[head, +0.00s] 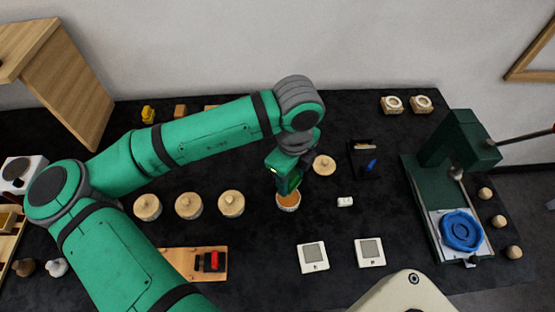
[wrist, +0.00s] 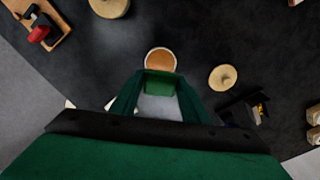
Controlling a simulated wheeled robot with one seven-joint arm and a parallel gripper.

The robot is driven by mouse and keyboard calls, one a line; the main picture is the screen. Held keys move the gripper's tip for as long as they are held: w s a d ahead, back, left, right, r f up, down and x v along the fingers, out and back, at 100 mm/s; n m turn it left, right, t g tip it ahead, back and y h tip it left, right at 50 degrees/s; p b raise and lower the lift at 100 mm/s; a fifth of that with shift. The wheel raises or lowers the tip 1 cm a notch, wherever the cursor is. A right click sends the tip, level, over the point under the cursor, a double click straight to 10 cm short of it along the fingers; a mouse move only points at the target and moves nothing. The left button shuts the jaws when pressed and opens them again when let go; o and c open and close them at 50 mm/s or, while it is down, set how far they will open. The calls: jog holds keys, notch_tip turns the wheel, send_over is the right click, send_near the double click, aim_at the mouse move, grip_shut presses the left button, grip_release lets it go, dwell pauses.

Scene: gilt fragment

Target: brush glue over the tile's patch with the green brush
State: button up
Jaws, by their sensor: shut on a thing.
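My gripper (head: 289,186) points down just above an open round pot of amber glue (head: 288,203). The pot also shows in the wrist view (wrist: 160,61), just past the fingertips. In the wrist view my gripper (wrist: 158,92) is shut on a green block-like piece, seemingly the green brush (wrist: 160,84). Its bristles are hidden, so I cannot tell whether they touch the glue. Two pale square tiles lie flat at the front: a left tile (head: 304,264) and a right tile (head: 361,260). Each has a grey square patch.
A wooden lid (head: 324,165) lies right of the pot. A black tray (head: 355,174) holds a blue brush (head: 371,165). A small white piece (head: 345,202) lies nearby. Three lidded jars (head: 189,206) stand left. A green press (head: 459,140) stands right. Dark tabletop between pot and tiles is clear.

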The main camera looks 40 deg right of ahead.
jog(key=shift+w+f, duration=0.25)
jog(key=shift+f, duration=0.05)
send_over(288, 198)
jog(key=shift+d+f, duration=0.1)
jog(key=shift+f, duration=2.6)
jog(key=shift+w, duration=0.2)
jog(key=shift+s, duration=0.15)
jog(key=shift+f, duration=0.2)
jog(key=shift+f, duration=0.5)
